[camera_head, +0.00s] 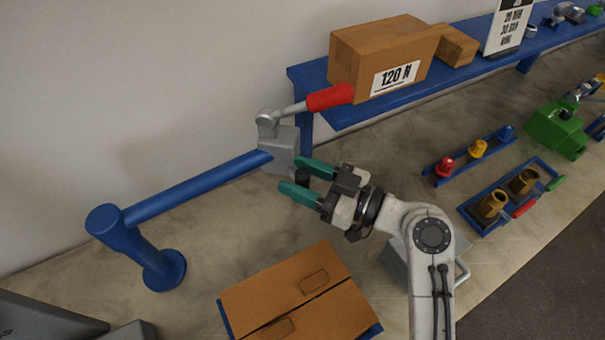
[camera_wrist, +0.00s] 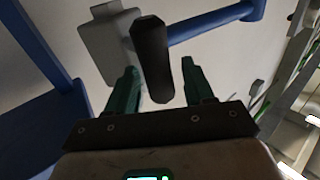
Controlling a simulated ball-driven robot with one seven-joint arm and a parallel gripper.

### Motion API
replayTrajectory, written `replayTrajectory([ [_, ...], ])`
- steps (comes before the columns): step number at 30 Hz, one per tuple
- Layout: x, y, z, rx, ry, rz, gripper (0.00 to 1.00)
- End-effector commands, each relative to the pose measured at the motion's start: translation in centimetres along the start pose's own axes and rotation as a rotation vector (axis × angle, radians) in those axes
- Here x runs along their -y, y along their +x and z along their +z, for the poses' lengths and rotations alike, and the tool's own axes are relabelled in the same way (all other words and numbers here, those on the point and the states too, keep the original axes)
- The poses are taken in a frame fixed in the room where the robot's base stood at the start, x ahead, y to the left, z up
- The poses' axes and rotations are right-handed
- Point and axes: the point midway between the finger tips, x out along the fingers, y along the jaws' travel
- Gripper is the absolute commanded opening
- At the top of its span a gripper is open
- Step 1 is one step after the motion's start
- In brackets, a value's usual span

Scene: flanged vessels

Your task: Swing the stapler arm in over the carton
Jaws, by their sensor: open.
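The stapler arm (camera_head: 205,186) is a blue bar reaching from a blue post (camera_head: 142,250) at left to a grey stapler head (camera_head: 279,150). A red-gripped lever (camera_head: 330,97) sticks out from the head, to the right. A black grip (camera_head: 302,177) stands on the head's near side. The carton (camera_head: 297,290), brown with closed flaps, lies below at bottom centre; the head is beyond it, not over it. My gripper (camera_head: 291,174) is open, its green fingers either side of the black grip. In the wrist view the grip (camera_wrist: 152,60) shows between the fingers; contact is unclear.
A blue shelf (camera_head: 350,113) at the back holds a box marked 120 N (camera_head: 380,55), near the red lever. Blue racks with small parts (camera_head: 470,155) and a green vise-like item (camera_head: 560,130) stand at right. Bench between post and carton is clear.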

Motion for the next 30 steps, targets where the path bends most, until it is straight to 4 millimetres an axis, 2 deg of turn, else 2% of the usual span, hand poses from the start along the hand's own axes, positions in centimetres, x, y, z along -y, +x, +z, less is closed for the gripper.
replayTrajectory([
  [2,0.0,0.0,0.0,0.0,0.0,0.0,0.52],
  [18,0.0,-0.1,0.0,0.0,0.0,0.0,0.01],
  [27,0.1,0.0,0.0,0.001,0.0,-0.001,0.0],
  [30,1.4,0.7,0.3,0.002,-0.001,-0.02,0.0],
])
